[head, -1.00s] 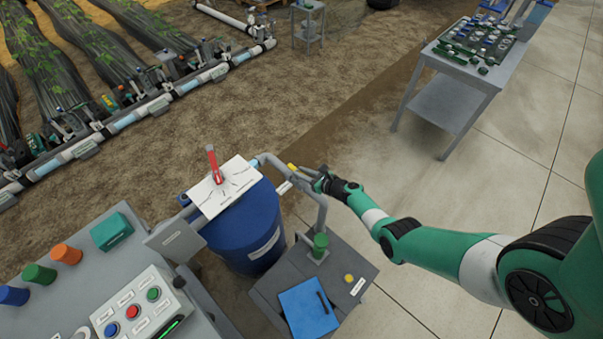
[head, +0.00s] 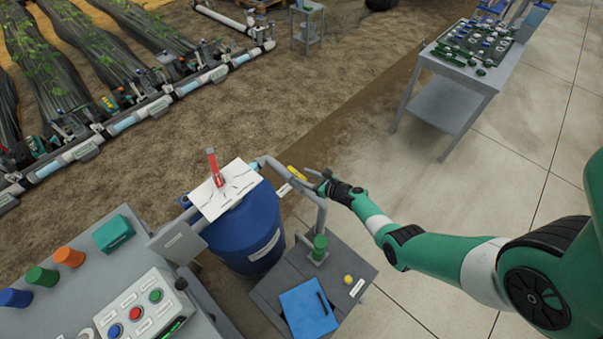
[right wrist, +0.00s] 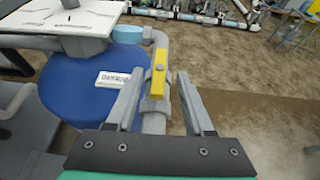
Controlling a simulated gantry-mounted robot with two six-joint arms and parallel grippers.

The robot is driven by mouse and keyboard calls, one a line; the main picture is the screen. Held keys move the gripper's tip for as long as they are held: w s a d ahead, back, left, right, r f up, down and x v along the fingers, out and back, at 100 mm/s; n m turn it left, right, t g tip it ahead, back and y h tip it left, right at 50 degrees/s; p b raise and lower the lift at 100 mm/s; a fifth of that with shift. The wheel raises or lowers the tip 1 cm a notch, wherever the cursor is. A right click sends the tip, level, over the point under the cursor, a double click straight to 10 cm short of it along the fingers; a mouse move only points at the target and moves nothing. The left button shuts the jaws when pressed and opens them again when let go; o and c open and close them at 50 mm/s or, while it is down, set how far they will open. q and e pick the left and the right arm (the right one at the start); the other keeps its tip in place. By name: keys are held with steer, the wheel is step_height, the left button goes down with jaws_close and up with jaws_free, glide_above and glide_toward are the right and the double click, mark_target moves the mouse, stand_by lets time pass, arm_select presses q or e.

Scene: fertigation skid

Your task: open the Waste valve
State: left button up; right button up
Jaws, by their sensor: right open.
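A yellow valve handle (head: 297,173) sits on the grey pipe beside the blue barrel. In the right wrist view the handle (right wrist: 159,70) lies lengthwise in line with the pipe. I cannot read a label that names it as the Waste valve. My right gripper (head: 318,178) is just right of the handle in the head view. In the right wrist view the gripper (right wrist: 160,78) is open and empty, its fingers to either side of the pipe and handle. I cannot tell whether either finger touches. My left gripper is not in view.
A grey stand (head: 265,292) holds a blue clipboard (head: 308,308) and a green fitting (head: 320,246). A button panel (head: 140,310) is lower left.

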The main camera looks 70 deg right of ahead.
steer(key=p+v, duration=0.4)
steer(key=v, duration=0.5)
steer(key=shift+s, duration=0.3)
steer(key=shift+w+a+r, duration=0.1)
